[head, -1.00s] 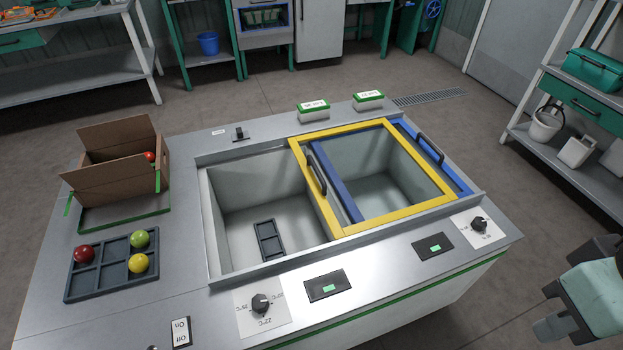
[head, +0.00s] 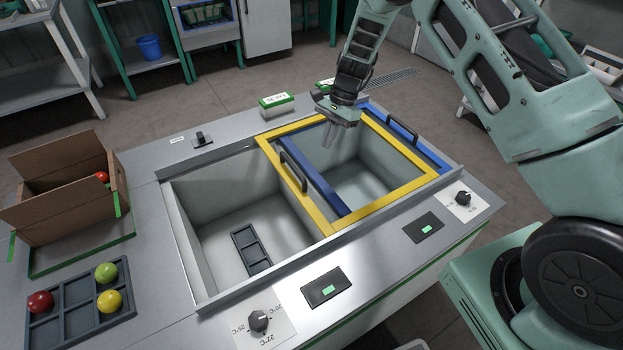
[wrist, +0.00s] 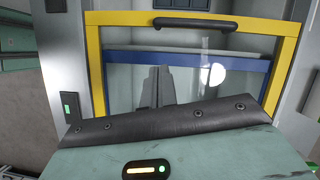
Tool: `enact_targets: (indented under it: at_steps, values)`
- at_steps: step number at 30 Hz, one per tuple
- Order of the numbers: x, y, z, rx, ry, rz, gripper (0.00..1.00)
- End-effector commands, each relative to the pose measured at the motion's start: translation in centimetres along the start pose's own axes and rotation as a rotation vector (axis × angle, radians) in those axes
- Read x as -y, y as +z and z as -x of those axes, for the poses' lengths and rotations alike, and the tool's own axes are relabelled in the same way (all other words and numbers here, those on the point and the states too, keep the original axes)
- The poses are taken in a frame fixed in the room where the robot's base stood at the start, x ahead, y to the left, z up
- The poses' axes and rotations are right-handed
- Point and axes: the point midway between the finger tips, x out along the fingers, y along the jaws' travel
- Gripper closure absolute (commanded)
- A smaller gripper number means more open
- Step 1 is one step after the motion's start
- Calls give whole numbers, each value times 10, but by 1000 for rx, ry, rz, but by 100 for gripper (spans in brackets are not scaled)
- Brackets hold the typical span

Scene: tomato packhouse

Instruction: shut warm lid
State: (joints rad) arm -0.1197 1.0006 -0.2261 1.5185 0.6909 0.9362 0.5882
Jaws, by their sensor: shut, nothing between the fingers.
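Two sliding glass lids lie over the right well of the bench: a yellow-framed lid (head: 432,190) and a blue-framed lid (head: 316,177), seen through or under it. Each has a black handle, the yellow one's (head: 293,172) at its left bar and the blue one's (head: 402,130) at the far right. The left well (head: 228,222) is uncovered. Which lid is the warm one I cannot tell. My gripper (head: 338,138) is shut and empty, above the far part of the yellow lid, away from both handles. The wrist view shows the yellow frame (wrist: 94,70) and its handle (wrist: 195,22).
An open cardboard box (head: 75,205) and a dark tray (head: 80,312) with tomatoes stand left of the wells. Dials, one (head: 259,321) at the left, and dark panels line the front edge. A green-white block (head: 277,104) sits behind the wells.

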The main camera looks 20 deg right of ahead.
Motion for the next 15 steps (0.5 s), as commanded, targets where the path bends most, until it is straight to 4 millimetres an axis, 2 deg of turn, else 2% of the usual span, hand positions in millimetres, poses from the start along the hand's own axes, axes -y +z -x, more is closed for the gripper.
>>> enact_targets:
  at_steps: [1, 4, 10, 15]
  values:
    - [0, -12, -6, -2, -1, -29, 100]
    - [1, -23, -11, -3, -3, -61, 100]
    - [0, -25, -31, -2, -2, -70, 100]
    - [0, -25, -64, -3, 0, -68, 100]
